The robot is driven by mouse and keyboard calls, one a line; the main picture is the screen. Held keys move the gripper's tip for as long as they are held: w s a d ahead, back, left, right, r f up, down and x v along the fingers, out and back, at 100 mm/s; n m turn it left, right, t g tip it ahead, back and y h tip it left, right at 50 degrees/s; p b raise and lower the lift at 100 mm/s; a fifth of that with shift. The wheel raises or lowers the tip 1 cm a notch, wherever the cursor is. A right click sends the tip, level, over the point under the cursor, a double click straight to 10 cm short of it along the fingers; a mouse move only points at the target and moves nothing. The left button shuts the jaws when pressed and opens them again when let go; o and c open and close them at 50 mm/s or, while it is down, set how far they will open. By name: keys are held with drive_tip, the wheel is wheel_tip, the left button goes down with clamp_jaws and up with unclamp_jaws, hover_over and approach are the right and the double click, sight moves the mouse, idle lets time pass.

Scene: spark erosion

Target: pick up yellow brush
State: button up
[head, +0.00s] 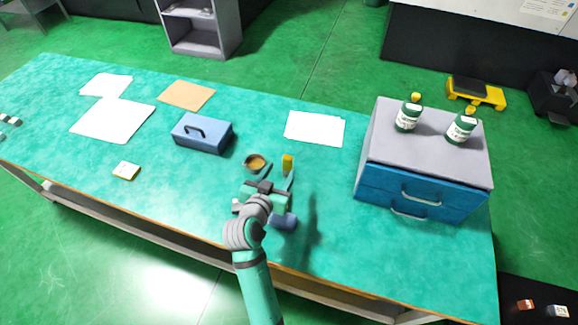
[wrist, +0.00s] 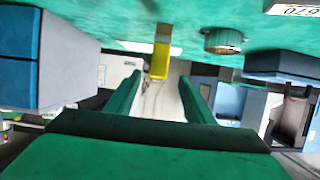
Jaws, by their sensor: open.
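The yellow brush (head: 288,164) is on the teal table, just beyond my gripper (head: 277,177) in the head view. In the wrist view, which looks upside down, the yellow brush (wrist: 160,56) shows ahead, between the lines of the two green fingers of my gripper (wrist: 159,78). The gripper is open, with nothing seen between its fingers. The lower part of the brush is partly hidden by the gripper in the head view.
A round brown-topped container (head: 255,162) stands close left of the brush. A blue toolbox (head: 203,133) is farther left. A blue-grey object (head: 285,222) lies by my gripper. A drawer cabinet (head: 425,160) with bottles stands right. Paper (head: 315,128) lies behind; the table between is clear.

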sight(286, 161)
drive_tip(key=shift+x, duration=3.8)
drive_tip(key=shift+d+r, duration=0.1)
drive_tip(key=shift+r, duration=0.1)
drive_tip(key=c, duration=1.1)
